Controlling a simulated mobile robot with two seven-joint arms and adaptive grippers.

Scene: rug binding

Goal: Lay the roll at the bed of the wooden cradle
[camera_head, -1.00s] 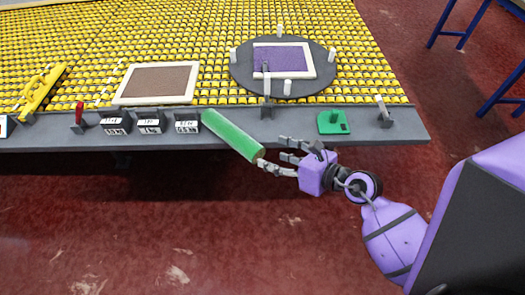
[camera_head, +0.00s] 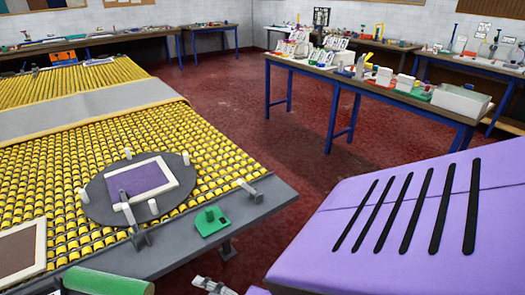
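The green roll (camera_head: 108,281) shows at the bottom left, its right end near the lower edge of the picture. The rest of it is cut off. Part of my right gripper (camera_head: 213,286) shows at the bottom edge, to the right of the roll's end, with a visible gap between them. Most of this gripper is out of frame, so its opening cannot be told. My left gripper is not in view. I cannot make out a wooden cradle.
A yellow roller table (camera_head: 222,150) fills the left, with a dark round turntable (camera_head: 97,208) and a green block (camera_head: 212,222) near its edge. A blue-legged bench (camera_head: 435,112) with several items stands beyond. Red floor (camera_head: 228,98) between them is clear.

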